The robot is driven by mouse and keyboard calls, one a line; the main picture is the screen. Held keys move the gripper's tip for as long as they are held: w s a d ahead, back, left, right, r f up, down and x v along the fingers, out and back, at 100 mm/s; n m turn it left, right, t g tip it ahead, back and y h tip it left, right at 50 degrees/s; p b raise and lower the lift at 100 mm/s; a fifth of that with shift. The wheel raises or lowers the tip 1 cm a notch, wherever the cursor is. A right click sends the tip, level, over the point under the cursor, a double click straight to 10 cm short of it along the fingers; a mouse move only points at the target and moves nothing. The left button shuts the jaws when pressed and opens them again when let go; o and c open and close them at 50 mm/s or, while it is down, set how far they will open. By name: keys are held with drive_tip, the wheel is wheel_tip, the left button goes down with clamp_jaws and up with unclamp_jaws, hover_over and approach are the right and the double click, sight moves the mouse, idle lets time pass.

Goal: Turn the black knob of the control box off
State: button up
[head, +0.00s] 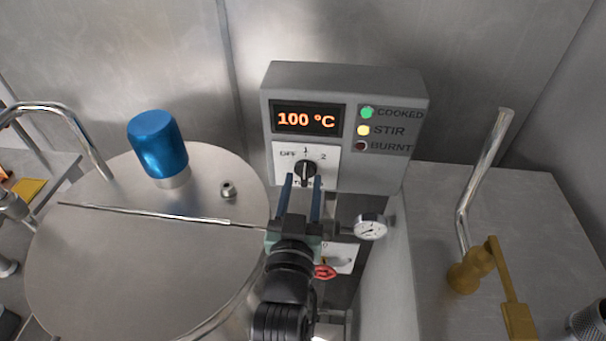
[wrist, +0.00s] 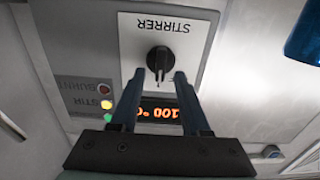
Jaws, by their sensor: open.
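The grey control box (head: 347,82) is on the back wall. Its black knob (head: 305,168) sits on a white plate marked OFF, 1 and 2, and its pointer appears to stand upright, toward 1. The knob also shows in the wrist view (wrist: 158,59), upside down on the plate labelled STIRRER. My gripper (head: 303,181) is open and empty, with its two blue fingers reaching toward the knob. In the wrist view the fingertips (wrist: 158,76) are spread to either side near the knob; contact cannot be told. The fingers hide part of the plate.
The display (head: 307,120) reads 100 °C; the COOKED and STIR lamps are lit, BURNT is dark. A round metal lid (head: 140,260) with a blue cylinder (head: 158,145) lies left. A pressure gauge (head: 371,228) and red handle (head: 325,272) are close to my arm.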

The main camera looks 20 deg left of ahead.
drive_tip(key=shift+w+a, duration=0.2)
drive_tip(key=shift+w, duration=0.5)
clamp_jaws()
